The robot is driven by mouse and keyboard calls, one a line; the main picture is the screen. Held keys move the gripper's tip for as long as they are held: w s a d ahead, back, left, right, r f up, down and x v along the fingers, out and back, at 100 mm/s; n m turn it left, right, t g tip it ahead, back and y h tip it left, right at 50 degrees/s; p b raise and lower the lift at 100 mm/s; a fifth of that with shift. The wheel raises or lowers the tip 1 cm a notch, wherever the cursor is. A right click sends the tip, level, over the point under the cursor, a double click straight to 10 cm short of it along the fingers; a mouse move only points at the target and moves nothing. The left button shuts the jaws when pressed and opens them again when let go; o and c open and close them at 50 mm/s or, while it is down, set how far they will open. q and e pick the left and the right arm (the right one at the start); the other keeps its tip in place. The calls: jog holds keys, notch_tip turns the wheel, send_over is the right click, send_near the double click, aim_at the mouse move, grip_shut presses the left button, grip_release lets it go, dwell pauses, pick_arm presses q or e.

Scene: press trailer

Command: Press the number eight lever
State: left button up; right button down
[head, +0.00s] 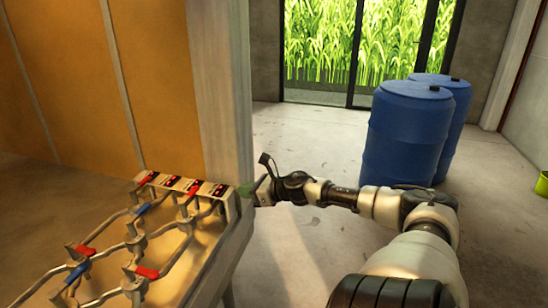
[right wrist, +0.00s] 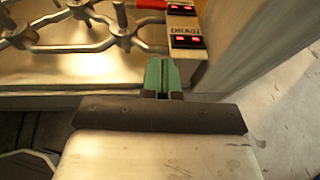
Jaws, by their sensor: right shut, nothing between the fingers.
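A row of small panels (head: 180,184) with red displays lies along the far end of a metal frame of pipes with red and blue levers. A red lever (head: 192,191) lies among these panels, and another red lever (head: 147,272) is nearer on the pipes. I cannot read which is number eight. My right gripper (head: 248,190) is shut and empty at the right edge of the frame, beside the end panel. In the right wrist view its green fingertips (right wrist: 161,72) are together just below the panel with red displays (right wrist: 187,42). My left gripper is not in view.
The trailer's metal side edge (head: 222,262) runs beside my right arm. A grey post and tan wall panels (head: 80,70) stand behind it. Blue barrels (head: 408,130) stand at the right on open concrete floor. A glass door is at the back.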

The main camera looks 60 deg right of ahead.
jog(key=p+v, duration=0.3)
jog(key=v, duration=0.5)
jog(key=shift+s+d, duration=0.2)
jog(key=shift+d, duration=0.15)
